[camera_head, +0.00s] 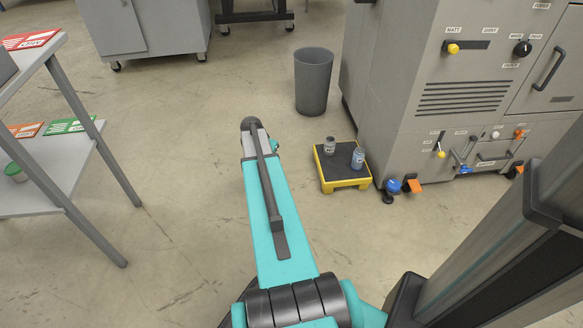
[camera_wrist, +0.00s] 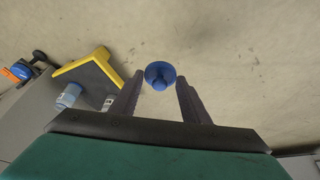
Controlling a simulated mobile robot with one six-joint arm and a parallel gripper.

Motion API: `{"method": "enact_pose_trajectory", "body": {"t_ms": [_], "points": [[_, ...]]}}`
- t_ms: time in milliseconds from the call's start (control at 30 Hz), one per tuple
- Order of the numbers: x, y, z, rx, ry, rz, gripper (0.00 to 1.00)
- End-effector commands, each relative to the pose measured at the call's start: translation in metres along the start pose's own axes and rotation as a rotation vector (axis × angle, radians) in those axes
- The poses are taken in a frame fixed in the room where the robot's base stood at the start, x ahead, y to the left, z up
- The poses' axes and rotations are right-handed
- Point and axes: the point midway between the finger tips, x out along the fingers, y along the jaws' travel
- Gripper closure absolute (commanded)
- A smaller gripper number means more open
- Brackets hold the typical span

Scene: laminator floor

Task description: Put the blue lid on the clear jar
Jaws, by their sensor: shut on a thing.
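The blue lid (camera_wrist: 160,75), round with a knob, is between the fingertips of my gripper (camera_wrist: 160,80) in the wrist view, with pale floor behind it. My gripper is shut on it. Two small labelled containers stand on a low yellow-edged platform (camera_head: 345,184). One is a pale bluish container (camera_head: 358,159), also in the wrist view (camera_wrist: 69,96). The other is a smaller grey one (camera_head: 330,146), partly behind a finger in the wrist view (camera_wrist: 109,103). I cannot tell for sure which is the clear jar.
A grey bin (camera_head: 313,82) stands behind the platform. A shelf rack (camera_head: 60,170) is at left. Floor between rack and platform is clear.

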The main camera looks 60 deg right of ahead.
Motion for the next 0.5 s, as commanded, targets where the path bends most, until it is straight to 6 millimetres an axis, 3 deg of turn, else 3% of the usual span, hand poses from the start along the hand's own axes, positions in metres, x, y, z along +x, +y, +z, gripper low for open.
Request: {"method": "enact_pose_trajectory", "body": {"t_ms": [200,500], "points": [[-0.054,-0.068,0.021,-0.149,-0.001,-0.060,0.79],[-0.129,-0.147,0.061,-0.354,-0.004,-0.141,0.79]]}}
